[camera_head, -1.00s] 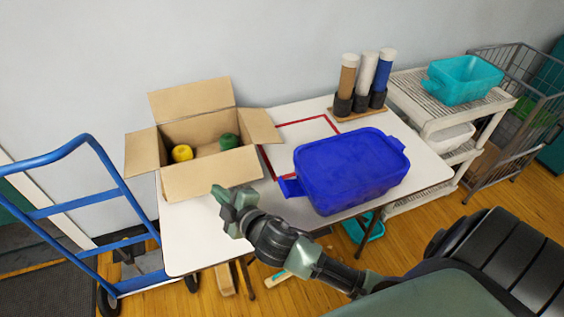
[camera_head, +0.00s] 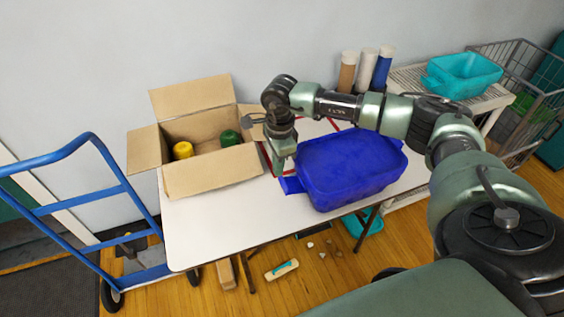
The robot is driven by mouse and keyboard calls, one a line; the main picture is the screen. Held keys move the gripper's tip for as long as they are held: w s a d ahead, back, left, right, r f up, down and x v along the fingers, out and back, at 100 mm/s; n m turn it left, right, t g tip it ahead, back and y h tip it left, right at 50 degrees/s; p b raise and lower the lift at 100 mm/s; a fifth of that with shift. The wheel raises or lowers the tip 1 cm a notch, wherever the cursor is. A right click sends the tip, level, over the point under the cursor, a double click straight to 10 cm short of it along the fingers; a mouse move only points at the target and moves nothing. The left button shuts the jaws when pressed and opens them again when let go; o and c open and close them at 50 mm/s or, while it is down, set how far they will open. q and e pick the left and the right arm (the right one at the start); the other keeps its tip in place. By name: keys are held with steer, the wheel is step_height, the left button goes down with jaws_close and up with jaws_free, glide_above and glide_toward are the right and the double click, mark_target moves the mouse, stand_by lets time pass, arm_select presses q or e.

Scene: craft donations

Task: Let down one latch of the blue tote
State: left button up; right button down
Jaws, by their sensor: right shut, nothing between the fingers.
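The blue tote (camera_head: 352,172) with a blue lid sits on the right half of the white table. A blue latch or flap (camera_head: 291,185) sticks out from its left end. Another one at the right end is largely hidden by my arm. My right gripper (camera_head: 279,171) points down at the left end of the tote, close to the left latch. It is shut and empty. I cannot tell whether it touches the latch. My left gripper is not in view.
An open cardboard box (camera_head: 212,172) with yellow and green items stands left on the table (camera_head: 225,225). A red outline (camera_head: 333,124) is marked behind the tote. Rolled tubes (camera_head: 366,68), a shelf with a teal bin (camera_head: 463,75), and a blue hand truck (camera_head: 100,150) stand around.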

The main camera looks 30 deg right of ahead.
mark_target(282, 185)
steer(key=shift+d+r, duration=0.15)
steer(key=shift+d, duration=0.6)
steer(key=shift+f+b, duration=2.35)
steer(key=shift+f, duration=1.55)
steer(key=shift+r, duration=0.1)
step_height(282, 185, up, 8)
steer(key=a+p, duration=0.2)
steer(key=p, duration=0.2)
steer(key=shift+w+a+p, duration=0.15)
steer(key=shift+w+p, duration=0.05)
steer(key=shift+p, duration=0.2)
